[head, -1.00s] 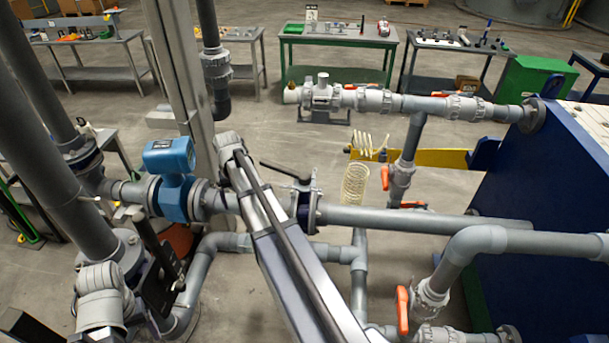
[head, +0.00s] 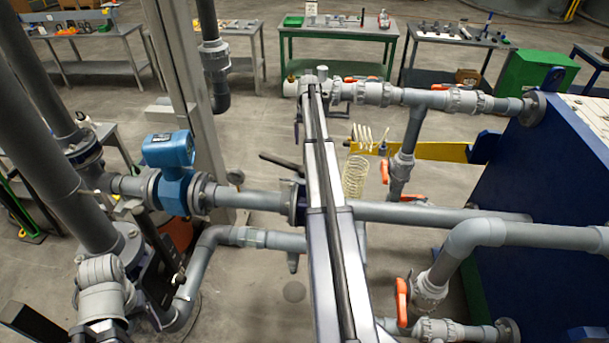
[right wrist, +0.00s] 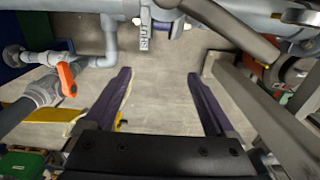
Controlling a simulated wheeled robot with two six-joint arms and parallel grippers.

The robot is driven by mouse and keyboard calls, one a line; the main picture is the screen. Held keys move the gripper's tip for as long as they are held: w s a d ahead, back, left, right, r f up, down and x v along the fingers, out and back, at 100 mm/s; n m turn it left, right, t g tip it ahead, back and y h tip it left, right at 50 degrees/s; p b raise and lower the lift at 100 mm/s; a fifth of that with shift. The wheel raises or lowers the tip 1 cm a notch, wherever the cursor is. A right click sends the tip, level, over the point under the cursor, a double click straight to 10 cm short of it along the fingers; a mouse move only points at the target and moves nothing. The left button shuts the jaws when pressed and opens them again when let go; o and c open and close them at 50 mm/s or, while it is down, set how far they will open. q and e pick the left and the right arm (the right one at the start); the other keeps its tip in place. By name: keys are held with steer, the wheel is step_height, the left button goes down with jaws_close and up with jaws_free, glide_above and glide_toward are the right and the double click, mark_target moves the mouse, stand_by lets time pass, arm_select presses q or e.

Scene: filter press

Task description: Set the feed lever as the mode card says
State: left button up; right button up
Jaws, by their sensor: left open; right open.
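The feed lever (head: 280,162) is a black handle on the dark valve in the grey horizontal pipe, right of the blue meter. In the head view it points left and my right arm hides its valve end. In the right wrist view, a dark grey bar (right wrist: 240,30) at upper right may be this lever. A tag (right wrist: 145,35) there reads SHUT, upside down. My right gripper (right wrist: 160,75) is open and empty, with bare floor between its fingers. My left gripper (head: 155,255) is at lower left among pipes, away from the lever. A small white card (head: 311,8) stands far back; its text is unreadable.
The blue meter (head: 170,165) and thick grey uprights stand at left. Orange-handled valves (head: 402,300) and pipes lead to the blue press (head: 545,180) at right. A yellow bar (head: 430,151) and a pale coiled hose (head: 356,178) are beyond the pipe. Benches stand behind.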

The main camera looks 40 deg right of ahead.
steer(key=w+a+n, duration=0.3)
steer(key=a+n, duration=0.1)
steer(key=n, duration=1)
glide_above(281, 160)
step_height(281, 160, down, 6)
steer(key=b, duration=0.6)
steer(key=shift+d, duration=0.1)
steer(key=shift+f+b, duration=0.75)
steer(key=shift+b, duration=0.05)
jaws_close()
